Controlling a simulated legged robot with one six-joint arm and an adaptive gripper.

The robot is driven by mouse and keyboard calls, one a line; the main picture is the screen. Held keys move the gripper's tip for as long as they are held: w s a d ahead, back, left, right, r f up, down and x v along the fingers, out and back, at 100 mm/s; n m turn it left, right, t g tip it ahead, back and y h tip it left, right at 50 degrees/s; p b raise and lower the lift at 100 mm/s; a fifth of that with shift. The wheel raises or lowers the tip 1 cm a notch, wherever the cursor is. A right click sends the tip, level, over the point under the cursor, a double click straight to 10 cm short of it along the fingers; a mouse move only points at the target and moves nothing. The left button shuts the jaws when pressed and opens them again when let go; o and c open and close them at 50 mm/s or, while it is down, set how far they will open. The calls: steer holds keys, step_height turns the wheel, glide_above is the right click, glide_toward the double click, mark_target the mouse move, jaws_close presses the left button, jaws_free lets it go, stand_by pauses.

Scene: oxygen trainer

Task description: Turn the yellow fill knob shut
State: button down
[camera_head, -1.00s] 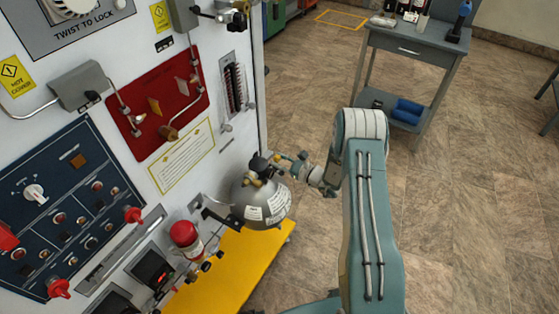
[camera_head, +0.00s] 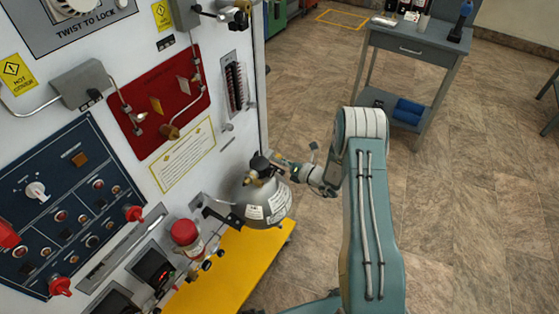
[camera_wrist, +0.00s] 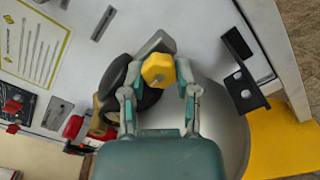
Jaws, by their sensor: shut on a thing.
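The yellow fill knob (camera_wrist: 158,70) shows in the wrist view between the two fingers of my gripper (camera_wrist: 158,85). The fingers sit one on each side of it and grip it. Behind the knob is a dark round fitting (camera_wrist: 120,85) on top of the grey tank (camera_wrist: 220,120). In the head view the tank (camera_head: 262,208) stands against the white panel, and my gripper (camera_head: 280,163) reaches its top from the right. The knob is hard to make out there.
A black bracket (camera_wrist: 242,80) stands beside the tank in the wrist view. A yellow shelf (camera_head: 225,280) lies below the tank. A red-capped part (camera_head: 184,232) is left of it. Floor to the right is open up to a grey table (camera_head: 415,42).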

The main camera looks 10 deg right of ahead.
steer(key=m, duration=0.4)
steer(key=shift+w+r+m, duration=0.1)
steer(key=shift+m, duration=0.2)
steer(key=m, duration=0.4)
steer(key=shift+m, duration=0.3)
steer(key=m, duration=0.4)
steer(key=shift+m, duration=2.4)
steer(key=shift+c, duration=1.8)
jaws_free()
steer(key=shift+d, duration=0.1)
steer(key=shift+r, duration=0.1)
